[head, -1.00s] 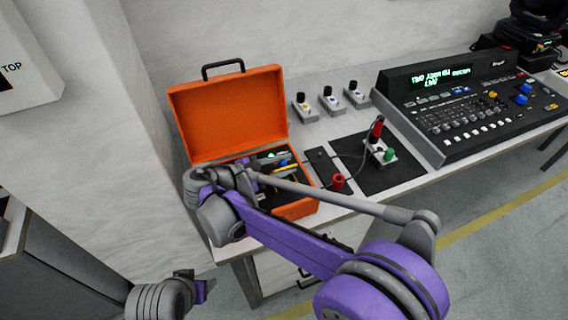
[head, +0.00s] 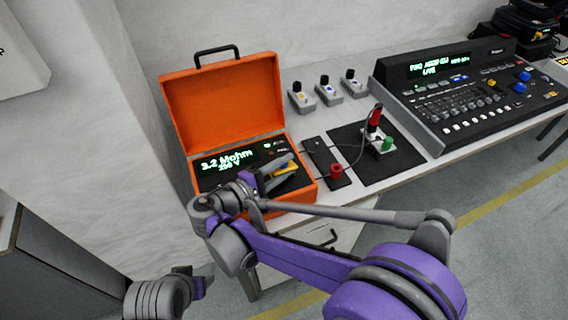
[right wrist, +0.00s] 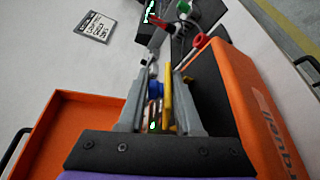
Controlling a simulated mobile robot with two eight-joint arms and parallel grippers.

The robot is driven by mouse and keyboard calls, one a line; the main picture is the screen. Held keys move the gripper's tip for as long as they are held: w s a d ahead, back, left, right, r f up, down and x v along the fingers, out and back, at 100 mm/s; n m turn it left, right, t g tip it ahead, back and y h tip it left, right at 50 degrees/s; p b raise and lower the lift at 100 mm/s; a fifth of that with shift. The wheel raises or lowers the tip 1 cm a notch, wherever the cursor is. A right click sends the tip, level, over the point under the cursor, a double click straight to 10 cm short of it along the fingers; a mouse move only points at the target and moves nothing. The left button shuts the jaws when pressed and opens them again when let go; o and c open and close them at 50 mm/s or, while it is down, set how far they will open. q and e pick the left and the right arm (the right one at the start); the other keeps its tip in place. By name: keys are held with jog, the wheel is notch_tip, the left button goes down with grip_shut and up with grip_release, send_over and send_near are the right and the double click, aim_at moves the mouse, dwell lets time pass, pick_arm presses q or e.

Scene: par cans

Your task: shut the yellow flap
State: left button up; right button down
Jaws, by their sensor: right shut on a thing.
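The yellow flap (head: 287,169) is on the panel inside an open orange case (head: 222,105). In the right wrist view it is a narrow yellow bar (right wrist: 168,98) between the fingers. My right gripper (head: 275,175) reaches over the case's front and is shut on the flap; the fingers partly hide it. The flap's exact angle is hard to tell. The panel's display (head: 227,160) reads "3.2 Mohm" with a smaller line below. Part of my left wrist shows at the lower left of the head view; its fingers cannot be made out.
Right of the case are a black strip with a red knob (head: 336,171) and a dark mat (head: 352,178) with red and green plugs. Several small switch boxes (head: 328,92) stand behind. A mixing console (head: 470,100) fills the right. The raised lid stands behind the panel.

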pick_arm(q)
jog(key=shift+f, duration=0.1)
dwell(0.5)
pick_arm(e)
jog(key=c, duration=0.8)
grip_release()
jog(key=shift+o, duration=0.2)
jog(key=shift+f, duration=0.1)
pick_arm(q)
jog(key=shift+s+a, duration=0.1)
jog(key=shift+a, duration=0.05)
pick_arm(e)
jog(key=shift+s, duration=0.1)
